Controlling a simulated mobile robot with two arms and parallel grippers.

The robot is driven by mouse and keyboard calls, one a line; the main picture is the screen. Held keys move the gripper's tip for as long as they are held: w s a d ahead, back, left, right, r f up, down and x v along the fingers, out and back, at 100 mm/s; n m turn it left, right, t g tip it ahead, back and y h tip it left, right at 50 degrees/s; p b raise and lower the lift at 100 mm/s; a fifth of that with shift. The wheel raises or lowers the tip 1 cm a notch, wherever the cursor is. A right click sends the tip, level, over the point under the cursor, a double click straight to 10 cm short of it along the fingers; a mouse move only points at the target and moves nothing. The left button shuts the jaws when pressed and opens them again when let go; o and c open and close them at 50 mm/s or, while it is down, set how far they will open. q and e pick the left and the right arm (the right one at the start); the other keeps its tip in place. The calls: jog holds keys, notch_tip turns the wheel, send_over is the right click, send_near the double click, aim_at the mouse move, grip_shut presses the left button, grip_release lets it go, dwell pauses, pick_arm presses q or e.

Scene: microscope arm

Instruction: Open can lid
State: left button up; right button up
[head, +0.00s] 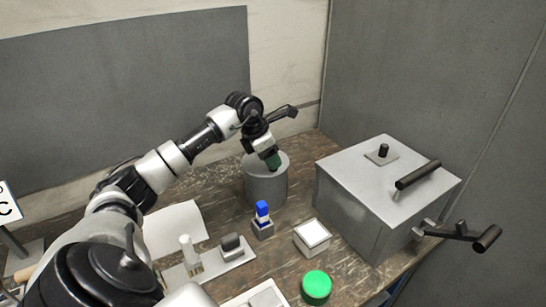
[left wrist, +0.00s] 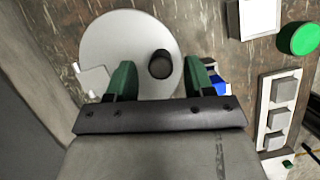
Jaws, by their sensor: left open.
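The can (head: 264,190) is a grey cylinder standing upright on the wooden table, near the back wall. Its round pale lid (left wrist: 110,42) with a short black knob (left wrist: 160,64) shows from above in the left wrist view. My left gripper (head: 273,163) is over the can, pointing down. In the left wrist view its two green fingers (left wrist: 159,76) are spread apart, and the knob appears between their tips. I cannot tell whether the fingers touch the knob or how high they are above the lid. In the head view the gripper hides the knob. My right gripper is not in view.
A large grey box (head: 350,210) with a black handle (head: 417,174) and a side lever stands right of the can. In front are a blue-topped block (head: 262,211), a white-topped square block (head: 312,236) and a green disc (head: 316,287). The back wall is close.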

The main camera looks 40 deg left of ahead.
pick_arm(q)
jog(key=shift+x, duration=1.15)
grip_shut()
